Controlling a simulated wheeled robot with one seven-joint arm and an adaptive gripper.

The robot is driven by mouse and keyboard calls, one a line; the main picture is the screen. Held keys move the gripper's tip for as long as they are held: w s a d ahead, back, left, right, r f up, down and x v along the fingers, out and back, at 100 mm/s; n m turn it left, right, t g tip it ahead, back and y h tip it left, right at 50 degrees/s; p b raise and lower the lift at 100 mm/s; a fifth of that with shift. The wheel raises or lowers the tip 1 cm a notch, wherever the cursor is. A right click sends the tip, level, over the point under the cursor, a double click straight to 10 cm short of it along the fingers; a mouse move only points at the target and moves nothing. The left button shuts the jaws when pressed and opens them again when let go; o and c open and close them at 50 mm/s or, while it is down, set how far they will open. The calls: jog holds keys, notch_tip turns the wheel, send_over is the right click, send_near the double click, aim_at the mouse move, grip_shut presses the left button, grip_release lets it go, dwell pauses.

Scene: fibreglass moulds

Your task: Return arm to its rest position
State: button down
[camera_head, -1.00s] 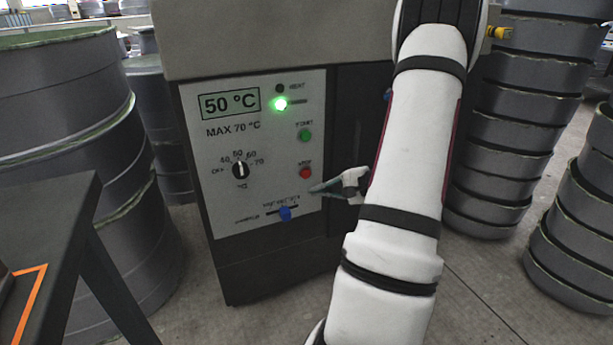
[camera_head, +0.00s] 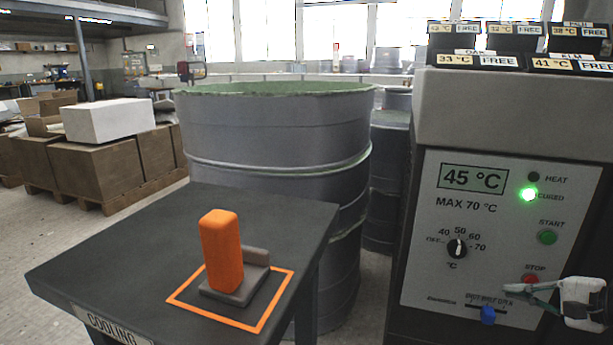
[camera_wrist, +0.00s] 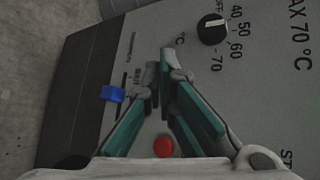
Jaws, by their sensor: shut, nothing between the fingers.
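My gripper (camera_head: 522,290) is at the right edge of the head view, in front of the lower part of the oven's control panel (camera_head: 430,215). Its fingers are shut and empty, pointing left. They overlap the area just below the red stop button (camera_head: 530,279) and above the blue slider knob (camera_head: 488,315). In the wrist view the shut fingertips (camera_wrist: 160,62) point at the panel, with the blue knob (camera_wrist: 113,94) to their left and the dial (camera_wrist: 212,28) to their upper right. I cannot tell whether the fingertips touch the panel. Most of my arm is out of the head view.
A dark table labelled COOLING (camera_head: 100,230) stands left of the oven, with an orange block (camera_head: 222,250) on a grey piece inside an orange outline. Cardboard boxes (camera_head: 105,170) are at the far left. The display (camera_head: 472,178) reads 45 °C.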

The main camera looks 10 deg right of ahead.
jog(key=s+a+r+n+g+y, duration=0.1)
jog(key=a+r+n+g, duration=0.25)
jog(key=a, duration=0.55)
jog(key=s+a+r+n+g+y, duration=0.1)
jog(key=a+r+n+g+y, duration=0.2)
jog(key=a, duration=0.7)
jog(key=s+a+r+n+g, duration=0.15)
jog(key=a+r+n, duration=0.3)
jog(key=a, duration=0.45)
jog(key=s+a+r+n+g+h+p, duration=0.1)
jog(key=s+a+n+g+h, duration=0.2)
jog(key=s, duration=0.6)
jog(key=s+a+r+n+g+h, duration=0.1)
jog(key=s+a+n+h, duration=0.3)
jog(key=s, duration=0.5)
notch_tip(320, 180, up, 40)
jog(key=d+t+h+p, duration=0.1)
jog(key=t+p, duration=0.3)
jog(key=p, duration=3.4)
jog(key=shift+s+d+f, duration=0.15)
jog(key=shift+d, duration=0.1)
